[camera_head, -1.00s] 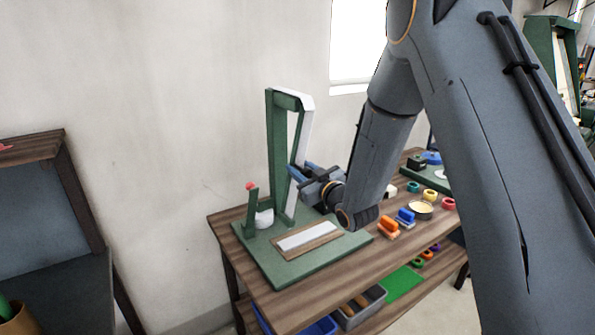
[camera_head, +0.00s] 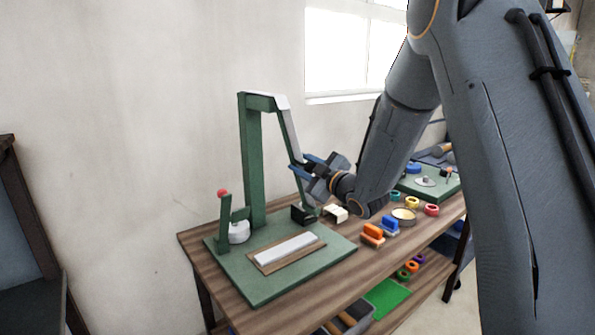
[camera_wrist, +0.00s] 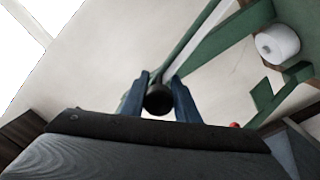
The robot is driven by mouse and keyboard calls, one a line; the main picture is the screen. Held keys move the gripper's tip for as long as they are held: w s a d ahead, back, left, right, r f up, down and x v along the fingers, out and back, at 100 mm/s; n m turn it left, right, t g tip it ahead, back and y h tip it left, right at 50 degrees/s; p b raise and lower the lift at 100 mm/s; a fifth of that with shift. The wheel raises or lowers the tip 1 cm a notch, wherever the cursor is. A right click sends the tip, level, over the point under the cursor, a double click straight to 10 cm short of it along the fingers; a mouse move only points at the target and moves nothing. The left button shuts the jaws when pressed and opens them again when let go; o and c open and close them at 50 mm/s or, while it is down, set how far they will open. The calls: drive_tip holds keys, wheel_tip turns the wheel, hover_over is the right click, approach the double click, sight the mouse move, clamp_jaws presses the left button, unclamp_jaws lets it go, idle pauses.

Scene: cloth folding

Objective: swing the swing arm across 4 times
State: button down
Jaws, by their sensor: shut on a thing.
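A green stand has a tall post (camera_head: 252,165) on a green base plate (camera_head: 262,280) on the wooden table. The swing arm (camera_head: 289,130), green with a pale face, hangs from the top of the stand and slants down to the right. My gripper (camera_head: 304,170) is shut on the swing arm's lower part. In the wrist view, the blue fingers of my gripper (camera_wrist: 160,92) close around a dark round handle end (camera_wrist: 158,99). The swing arm (camera_wrist: 193,42) runs up and right from it. A dark block (camera_head: 303,214) shows below my gripper.
On the base plate are a short green post with a red tip (camera_head: 223,215), a white roll (camera_head: 239,232) and a white strip in a wooden frame (camera_head: 286,249). Orange (camera_head: 373,232) and blue (camera_head: 390,224) pieces and several coloured rings lie to the right. A wall stands behind.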

drive_tip(key=shift+w+d+r, duration=0.15)
drive_tip(key=shift+w+d, duration=0.05)
drive_tip(key=shift+d, duration=0.15)
drive_tip(key=c, duration=1.4)
unclamp_jaws()
drive_tip(key=shift+d, duration=0.15)
drive_tip(key=shift+c, duration=0.2)
drive_tip(key=shift+s+a, duration=0.1)
drive_tip(key=shift+a, duration=0.15)
drive_tip(key=b+v, duration=0.2)
drive_tip(key=v, duration=0.5)
drive_tip(key=shift+s+d, duration=0.2)
drive_tip(key=shift+s, duration=0.05)
